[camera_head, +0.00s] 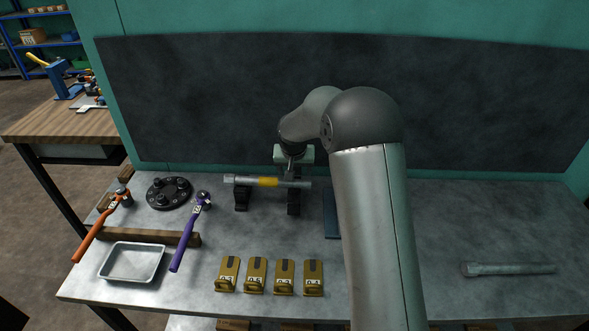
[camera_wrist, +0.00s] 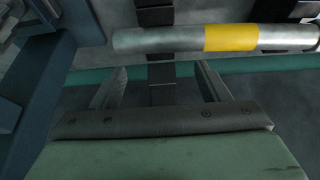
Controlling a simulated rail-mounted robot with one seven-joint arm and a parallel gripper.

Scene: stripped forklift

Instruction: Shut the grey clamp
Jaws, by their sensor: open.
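I cannot pick out a grey clamp with certainty. A grey rod with a yellow band (camera_head: 268,182) lies level across two black stands, the left one (camera_head: 241,197) and the right one (camera_head: 293,203). My gripper (camera_head: 293,170) is at the right stand, by the rod. In the wrist view my gripper (camera_wrist: 161,70) is open, its two fingers apart on either side of a dark upright part (camera_wrist: 161,90). The banded rod (camera_wrist: 180,39) crosses beyond the fingertips. Whether the fingers touch the dark part cannot be told. My arm hides part of the bench.
A blue plate (camera_head: 331,214) lies right of the stands. Several yellow numbered blocks (camera_head: 256,275) line the front. A grey tray (camera_head: 132,262), purple wrench (camera_head: 190,232), orange wrench (camera_head: 100,226) and black flange (camera_head: 169,193) are left. Another rod (camera_head: 508,269) lies right.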

